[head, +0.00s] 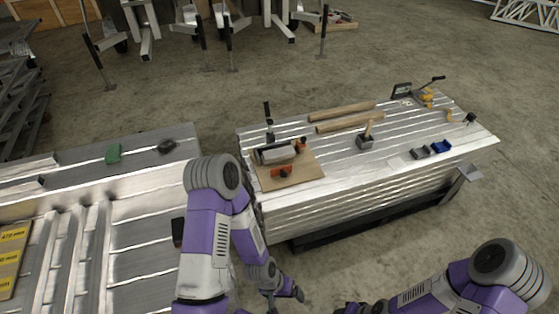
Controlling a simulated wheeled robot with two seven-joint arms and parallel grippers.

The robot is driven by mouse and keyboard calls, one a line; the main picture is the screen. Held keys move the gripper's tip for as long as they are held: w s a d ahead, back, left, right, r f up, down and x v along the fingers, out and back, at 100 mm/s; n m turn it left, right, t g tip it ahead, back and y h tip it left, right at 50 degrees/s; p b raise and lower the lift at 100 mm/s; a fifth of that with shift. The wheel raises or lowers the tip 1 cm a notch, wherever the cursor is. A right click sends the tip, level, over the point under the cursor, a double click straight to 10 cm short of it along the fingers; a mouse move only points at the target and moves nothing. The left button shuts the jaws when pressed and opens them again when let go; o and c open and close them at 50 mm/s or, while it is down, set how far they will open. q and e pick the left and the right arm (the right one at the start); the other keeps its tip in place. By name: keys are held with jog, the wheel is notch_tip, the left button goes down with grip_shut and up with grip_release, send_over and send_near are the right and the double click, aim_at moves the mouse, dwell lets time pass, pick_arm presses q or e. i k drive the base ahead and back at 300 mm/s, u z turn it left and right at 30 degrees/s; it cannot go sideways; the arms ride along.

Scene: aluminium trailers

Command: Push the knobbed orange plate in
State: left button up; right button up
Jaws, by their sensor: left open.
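A small orange piece with dark knob-like parts (282,171) sits at the front of a wooden board (306,174), on the left end of the ribbed aluminium trailer bed (345,167). It looks like the knobbed orange plate, but it is too small to make out how far in it sits. A grey block-like fixture (275,154) stands behind it on the board. My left gripper (285,296) is open and empty, low in front of the trailer bed and well apart from the plate. My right gripper (355,308) is at the bottom edge, partly cut off.
A mallet (364,140), wooden bars (342,111), blue and grey bins (440,147) and a yellow tool (426,97) lie on the same bed. Another aluminium bed (150,235) fills the left. Concrete floor is clear at right.

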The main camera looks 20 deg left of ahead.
aim_at(282, 171)
jog(key=k, duration=0.65)
jog(key=z, duration=0.4)
jog(key=i, duration=1.15)
jog(key=u, duration=0.85)
jog(key=i, duration=0.9)
jog(key=u, duration=0.9)
